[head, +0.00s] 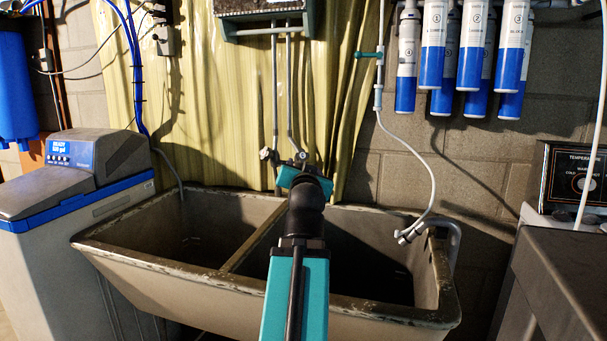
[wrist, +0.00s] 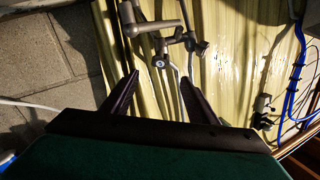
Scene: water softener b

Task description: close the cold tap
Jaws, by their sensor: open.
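A grey metal faucet sits on the wall above the sink. In the wrist view its body (wrist: 152,27) is at the top, with two handles below. One tap handle (wrist: 159,60) with a round cap shows between the fingertips in the picture. I cannot tell which is cold, or whether a finger touches either. My gripper (wrist: 158,75) is open, with nothing held. In the head view one tap handle (head: 266,154) shows left of my arm; my arm hides the fingers.
A double concrete sink (head: 140,232) stands below the faucet. A water softener (head: 75,175) is at left, filter cartridges (head: 433,45) hang at upper right, and a pale hose (head: 412,150) hangs right of the faucet. A panelled appliance (head: 575,185) stands at far right.

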